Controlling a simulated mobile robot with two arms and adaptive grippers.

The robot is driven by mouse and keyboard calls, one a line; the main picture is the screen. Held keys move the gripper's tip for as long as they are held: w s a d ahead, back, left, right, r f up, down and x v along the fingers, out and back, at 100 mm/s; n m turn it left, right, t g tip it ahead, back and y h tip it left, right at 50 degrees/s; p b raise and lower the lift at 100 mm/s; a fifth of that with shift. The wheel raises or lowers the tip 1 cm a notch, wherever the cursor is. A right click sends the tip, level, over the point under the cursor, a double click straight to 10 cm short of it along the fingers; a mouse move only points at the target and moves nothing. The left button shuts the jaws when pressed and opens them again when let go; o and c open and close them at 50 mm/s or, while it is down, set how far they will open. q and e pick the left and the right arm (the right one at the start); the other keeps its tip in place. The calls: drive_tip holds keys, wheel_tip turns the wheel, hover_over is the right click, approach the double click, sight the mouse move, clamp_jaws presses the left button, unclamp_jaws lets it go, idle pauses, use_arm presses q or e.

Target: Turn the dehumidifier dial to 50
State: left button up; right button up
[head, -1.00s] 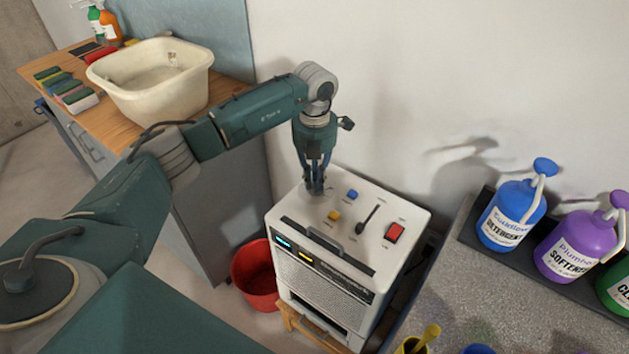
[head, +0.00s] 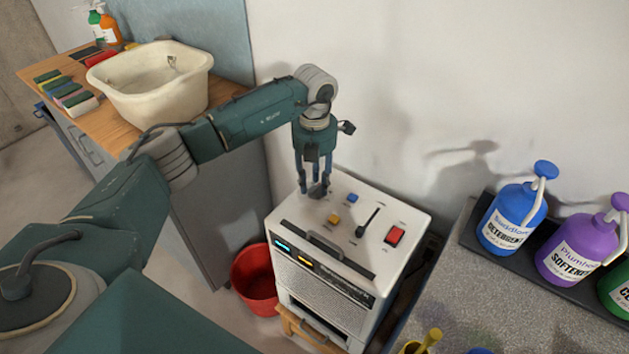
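The white dehumidifier (head: 325,309) stands with its control panel facing up. A dark dial (head: 318,191) sits at the back left of its top. The number it points to is too small to read. My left gripper (head: 314,188) points straight down over the dial. Its fingers are spread around the dial, with the dial showing between them; I cannot tell whether any finger touches it. My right gripper is out of view.
The panel also has a blue button (head: 352,198), a yellow button (head: 334,219), a black lever (head: 368,221) and a red switch (head: 395,235). A red bucket (head: 254,283) stands left of the dehumidifier. Bottles, including a blue one (head: 512,218), stand at the right.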

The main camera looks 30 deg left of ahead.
use_arm(q)
wheel_tip(320, 180, up, 12)
idle(0.6)
idle(0.4)
